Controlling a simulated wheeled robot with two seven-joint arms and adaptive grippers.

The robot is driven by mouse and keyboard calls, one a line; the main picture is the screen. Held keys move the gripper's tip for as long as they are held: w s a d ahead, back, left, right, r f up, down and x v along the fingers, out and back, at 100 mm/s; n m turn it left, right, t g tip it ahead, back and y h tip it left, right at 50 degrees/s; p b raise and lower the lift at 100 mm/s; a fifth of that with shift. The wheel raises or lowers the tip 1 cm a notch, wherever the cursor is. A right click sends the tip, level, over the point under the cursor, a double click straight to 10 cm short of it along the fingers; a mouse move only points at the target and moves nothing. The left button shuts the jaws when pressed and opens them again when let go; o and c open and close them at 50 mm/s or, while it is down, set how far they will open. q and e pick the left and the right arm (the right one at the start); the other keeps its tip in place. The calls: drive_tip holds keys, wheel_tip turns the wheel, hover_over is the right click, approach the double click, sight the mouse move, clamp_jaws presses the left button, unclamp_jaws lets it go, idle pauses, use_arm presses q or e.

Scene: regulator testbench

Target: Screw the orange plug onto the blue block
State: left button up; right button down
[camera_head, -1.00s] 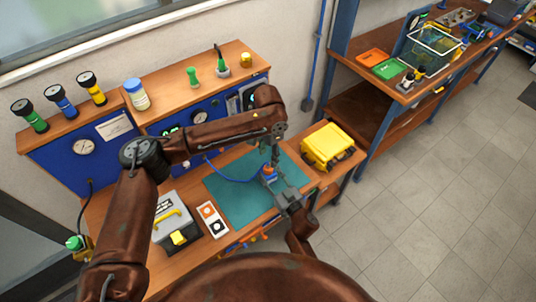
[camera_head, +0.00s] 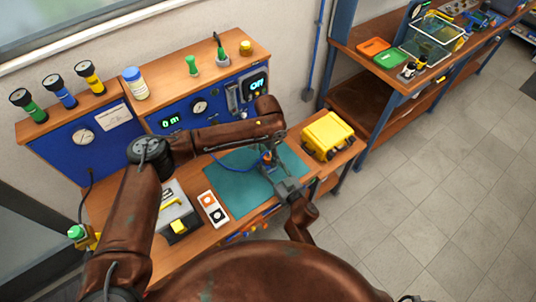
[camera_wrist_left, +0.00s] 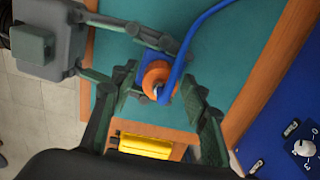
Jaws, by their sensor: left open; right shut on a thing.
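The orange plug (camera_wrist_left: 158,76) sits in the middle of the left wrist view, with a blue hose beside and partly over it. It is small in the head view (camera_head: 267,157). The blue block (camera_wrist_left: 124,73) shows behind and beside the plug; whether the plug is threaded on cannot be told. My left gripper (camera_wrist_left: 160,92) is open, its fingers on either side of the plug, apart from it. My right gripper (camera_head: 272,170) is shut on the blue block; its body and fingers also show at upper left in the wrist view.
A teal mat (camera_head: 234,190) covers the bench middle. A yellow case (camera_head: 327,135) stands at its right, a grey toolbox (camera_head: 174,217) and a two-button switch panel (camera_head: 212,208) at its left. The blue instrument panel (camera_head: 187,110) rises behind. A blue hose crosses the work area.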

use_arm(q)
drive_tip(key=shift+c, duration=0.7)
clamp_jaws()
drive_tip(key=shift+m, duration=0.9)
drive_tip(key=shift+o, duration=1.5)
unclamp_jaws()
wheel_tip(320, 180, up, 12)
use_arm(e)
drive_tip(key=c, duration=1.1)
unclamp_jaws()
